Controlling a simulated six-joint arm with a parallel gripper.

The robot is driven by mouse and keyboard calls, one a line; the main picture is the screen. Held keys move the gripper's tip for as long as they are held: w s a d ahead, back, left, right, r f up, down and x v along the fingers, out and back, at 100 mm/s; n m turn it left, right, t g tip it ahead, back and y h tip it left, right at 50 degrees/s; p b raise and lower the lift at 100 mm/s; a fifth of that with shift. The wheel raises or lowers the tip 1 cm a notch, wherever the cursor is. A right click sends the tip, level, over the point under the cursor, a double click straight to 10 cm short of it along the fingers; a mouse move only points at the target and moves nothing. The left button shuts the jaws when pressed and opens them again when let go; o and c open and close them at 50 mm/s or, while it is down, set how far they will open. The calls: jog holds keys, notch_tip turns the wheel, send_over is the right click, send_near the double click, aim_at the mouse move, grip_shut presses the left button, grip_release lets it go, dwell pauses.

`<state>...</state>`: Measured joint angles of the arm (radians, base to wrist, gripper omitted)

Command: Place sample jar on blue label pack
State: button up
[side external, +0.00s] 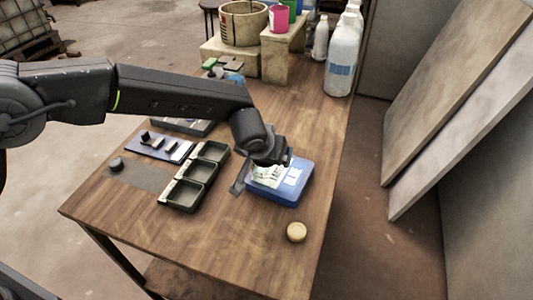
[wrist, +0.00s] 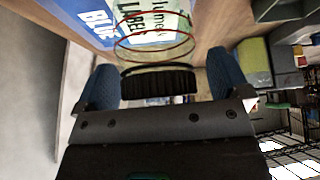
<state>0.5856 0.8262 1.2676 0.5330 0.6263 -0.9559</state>
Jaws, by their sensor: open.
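The blue label pack (side external: 293,194) lies on the wooden table near its right edge. It also shows at the top of the wrist view (wrist: 76,12), with white and pale green labels on it. The sample jar shows in the wrist view as a clear body with a thin red ring and a black ribbed lid (wrist: 160,83). The pack's lettering shows through its body. The lid is between my fingers, with a gap on each side. My gripper (wrist: 163,72) is open, just over the pack in the side view (side external: 268,165). The jar is hard to make out there.
Dark green open trays (side external: 196,170) stand left of the pack. A round yellowish lid (side external: 297,232) lies in front of it. A white jug (side external: 341,62) and a stone-like block with cups (side external: 280,50) stand at the back. The table front is mostly clear.

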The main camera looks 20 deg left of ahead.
jog(key=v, duration=1.2)
jog(key=s+a+r, duration=0.4)
jog(key=a+r, duration=0.1)
jog(key=a, duration=0.4)
jog(key=s+a+r, duration=0.4)
jog(key=a+r, duration=0.1)
jog(key=a, duration=0.4)
jog(key=s+a+f, duration=0.1)
jog(key=s+a, duration=0.4)
jog(key=s, duration=0.3)
jog(key=s+a+f+g, duration=0.1)
jog(key=s+a, duration=0.4)
jog(key=s, duration=0.3)
jog(key=shift+s, duration=0.3)
jog(key=shift+f, duration=0.15)
